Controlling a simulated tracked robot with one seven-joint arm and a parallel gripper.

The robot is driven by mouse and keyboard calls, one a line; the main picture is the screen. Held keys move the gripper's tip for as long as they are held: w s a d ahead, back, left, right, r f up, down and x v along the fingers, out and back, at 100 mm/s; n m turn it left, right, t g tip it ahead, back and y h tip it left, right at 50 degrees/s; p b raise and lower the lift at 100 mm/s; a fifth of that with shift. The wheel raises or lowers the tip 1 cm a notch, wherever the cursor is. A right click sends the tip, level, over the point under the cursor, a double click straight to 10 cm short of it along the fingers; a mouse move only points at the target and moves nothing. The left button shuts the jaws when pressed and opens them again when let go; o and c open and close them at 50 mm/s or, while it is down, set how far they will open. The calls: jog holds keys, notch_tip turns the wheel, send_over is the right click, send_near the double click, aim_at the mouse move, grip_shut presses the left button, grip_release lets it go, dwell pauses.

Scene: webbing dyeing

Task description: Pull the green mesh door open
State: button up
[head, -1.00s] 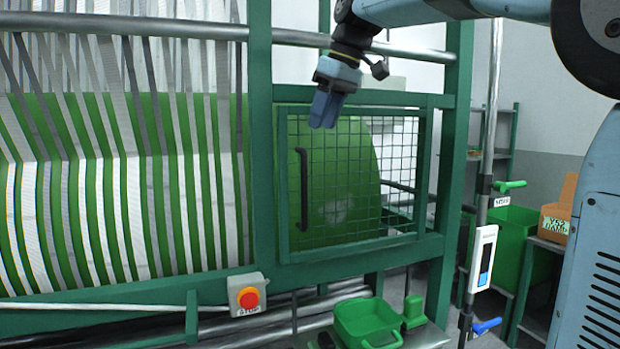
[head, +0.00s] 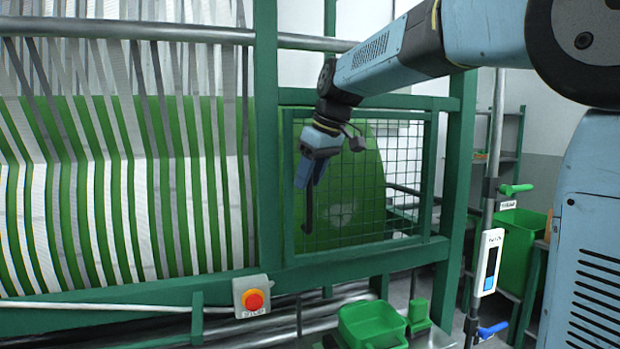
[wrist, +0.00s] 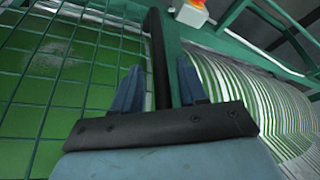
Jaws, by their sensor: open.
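The green mesh door (head: 362,238) is a framed wire grid and sits closed in the green machine frame. Its black vertical handle (head: 308,215) is on the door's left side; my gripper hides the handle's upper part in the head view. My gripper (head: 310,183) is at the handle's upper part, pointing down. In the wrist view my gripper (wrist: 160,88) is open, with one blue finger on each side of the black handle (wrist: 158,60). I cannot tell whether the fingers touch it. The mesh (wrist: 60,80) shows to the left there.
Striped webbing (head: 120,180) runs over a green drum left of the door. A red stop button (head: 252,299) is below it. A green tray (head: 370,325) stands below the door. A pole with a white controller (head: 488,262) and valve levers stands at the right.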

jog(key=shift+w+f, duration=0.1)
jog(key=shift+f, duration=0.1)
jog(key=shift+c, duration=0.3)
grip_shut()
dwell(0.3)
